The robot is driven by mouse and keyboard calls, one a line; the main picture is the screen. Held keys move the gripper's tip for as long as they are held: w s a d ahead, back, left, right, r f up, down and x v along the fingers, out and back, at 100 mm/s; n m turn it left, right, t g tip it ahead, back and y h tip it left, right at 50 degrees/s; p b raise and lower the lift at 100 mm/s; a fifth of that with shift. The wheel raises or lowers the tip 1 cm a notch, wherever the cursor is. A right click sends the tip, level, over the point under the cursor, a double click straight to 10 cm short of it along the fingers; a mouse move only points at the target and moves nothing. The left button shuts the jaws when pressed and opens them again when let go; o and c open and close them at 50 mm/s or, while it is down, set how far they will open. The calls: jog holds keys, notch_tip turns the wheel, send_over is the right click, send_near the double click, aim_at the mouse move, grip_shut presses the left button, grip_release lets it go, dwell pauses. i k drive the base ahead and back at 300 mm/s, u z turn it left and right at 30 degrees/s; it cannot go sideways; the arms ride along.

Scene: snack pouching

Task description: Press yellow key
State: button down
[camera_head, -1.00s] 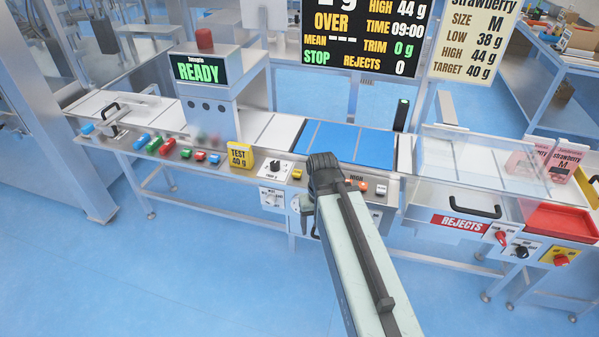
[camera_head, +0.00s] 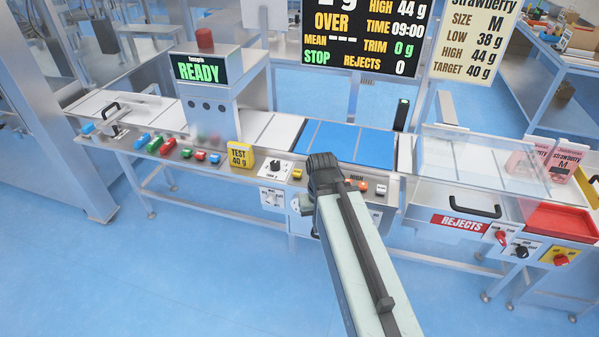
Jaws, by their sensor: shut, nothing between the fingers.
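A small yellow key (camera_head: 297,174) sits on the front control strip of the machine, just right of a black rotary knob (camera_head: 275,166). My gripper (camera_head: 319,172) is at the end of my arm, just right of the yellow key, over the strip. It is shut and holds nothing. A gap shows between the key and the dark wrist in the picture; the fingertips are largely hidden, so I cannot tell their height above the strip.
A yellow TEST 40 g block (camera_head: 240,157) stands left of the knob. Orange and white keys (camera_head: 381,189) lie right of my wrist. Behind is a blue belt (camera_head: 345,142). Red, green and blue pieces (camera_head: 170,145) line the strip's left. A red tray (camera_head: 562,221) is far right.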

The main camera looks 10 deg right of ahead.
aim_at(297, 173)
jog(key=z, duration=0.05)
jog(key=k, duration=1.15)
jog(key=u, duration=0.65)
jog(key=i, duration=1.15)
jog(key=u, duration=0.7)
jog(key=i, duration=1.15)
jog(key=z, duration=0.35)
